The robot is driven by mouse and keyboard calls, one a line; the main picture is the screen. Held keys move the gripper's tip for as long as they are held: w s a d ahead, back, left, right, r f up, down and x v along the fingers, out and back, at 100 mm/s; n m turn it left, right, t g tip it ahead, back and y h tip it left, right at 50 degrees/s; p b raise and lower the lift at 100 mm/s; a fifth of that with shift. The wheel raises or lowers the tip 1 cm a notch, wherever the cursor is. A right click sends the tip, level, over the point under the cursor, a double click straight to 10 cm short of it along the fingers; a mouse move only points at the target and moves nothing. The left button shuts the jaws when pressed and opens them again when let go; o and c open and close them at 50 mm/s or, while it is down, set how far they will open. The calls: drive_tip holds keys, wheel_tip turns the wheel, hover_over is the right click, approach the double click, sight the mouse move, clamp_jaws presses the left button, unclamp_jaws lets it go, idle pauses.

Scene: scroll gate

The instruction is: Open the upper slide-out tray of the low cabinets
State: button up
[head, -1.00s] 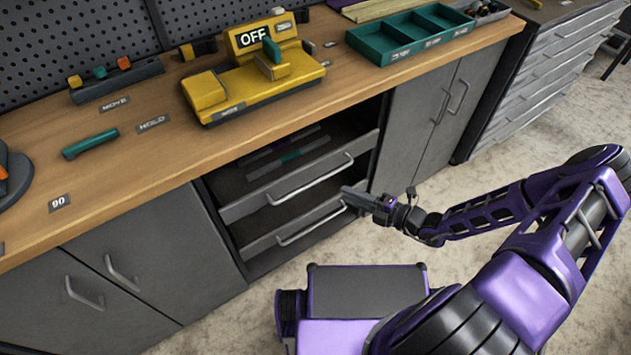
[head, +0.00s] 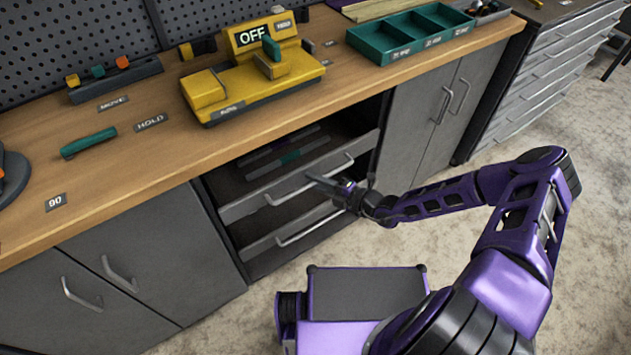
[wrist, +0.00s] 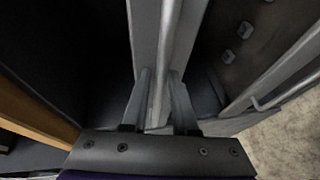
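The upper slide-out tray (head: 240,206) sits in the open bay of the low cabinets, under the workbench, with its front a little forward and long items visible inside. Its silver bar handle (head: 290,192) runs along the front. In the wrist view the handle (wrist: 168,50) runs between the two fingers of my gripper (wrist: 160,95). The fingers stand apart on either side of it, with a gap showing. The lower tray (head: 262,246) with its own handle is just below.
The wooden workbench top (head: 120,190) overhangs the bay. Closed grey cabinet doors (head: 115,270) are at left, and more doors (head: 425,120) are at right. A yellow device (head: 250,85) and a green divided tray (head: 410,35) stand on the bench. The floor in front (head: 440,250) is clear.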

clamp_jaws()
idle(1.3)
